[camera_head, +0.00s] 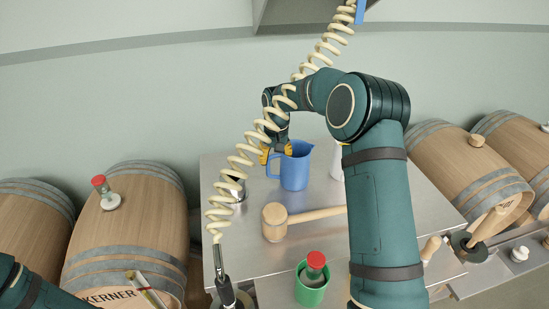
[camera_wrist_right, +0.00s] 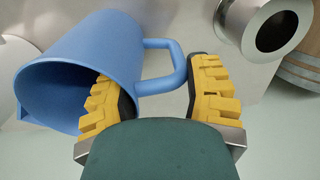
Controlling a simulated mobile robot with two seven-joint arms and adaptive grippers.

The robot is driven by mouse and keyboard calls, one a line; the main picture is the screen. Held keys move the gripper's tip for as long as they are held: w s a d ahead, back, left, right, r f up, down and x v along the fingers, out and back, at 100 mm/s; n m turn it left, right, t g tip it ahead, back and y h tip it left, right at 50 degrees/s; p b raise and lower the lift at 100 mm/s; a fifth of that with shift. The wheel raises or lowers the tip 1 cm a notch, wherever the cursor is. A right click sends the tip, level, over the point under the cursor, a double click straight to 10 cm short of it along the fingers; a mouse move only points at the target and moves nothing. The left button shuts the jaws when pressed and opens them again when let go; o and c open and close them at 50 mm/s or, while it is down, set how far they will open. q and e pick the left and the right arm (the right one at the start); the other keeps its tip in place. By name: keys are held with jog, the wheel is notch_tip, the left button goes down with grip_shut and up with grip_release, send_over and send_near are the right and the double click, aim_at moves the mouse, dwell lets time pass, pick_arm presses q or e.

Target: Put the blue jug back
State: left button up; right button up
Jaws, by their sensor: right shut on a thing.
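The blue jug (camera_head: 295,170) is upright at the far part of the steel table (camera_head: 245,250); I cannot tell if its base touches the top. My right gripper (camera_head: 275,152) reaches over the table and is shut on the jug's handle, on the jug's left side. In the right wrist view the blue jug (camera_wrist_right: 95,60) has its open mouth toward the lower left, and the yellow fingers of the right gripper (camera_wrist_right: 155,75) are on either side of its handle. Only a piece of my left arm shows at the lower left; its gripper is out of view.
A steel cup (camera_head: 232,188) stands left of the jug, a white vessel (camera_head: 337,163) right of it. A wooden mallet (camera_head: 290,218) and a green cup (camera_head: 312,287) with a red-topped thing are nearer. A coiled hose (camera_head: 245,150) hangs in front. Barrels (camera_head: 130,225) flank the table.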

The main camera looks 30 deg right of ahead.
jog(key=o, duration=1.3)
jog(key=shift+c, duration=0.2)
jog(key=shift+r, duration=0.1)
notch_tip(320, 180, up, 8)
jog(key=shift+s+d+f+p, duration=0.1)
jog(key=shift+f+p, duration=0.1)
jog(key=shift+p, duration=0.3)
jog(key=shift+f, duration=0.1)
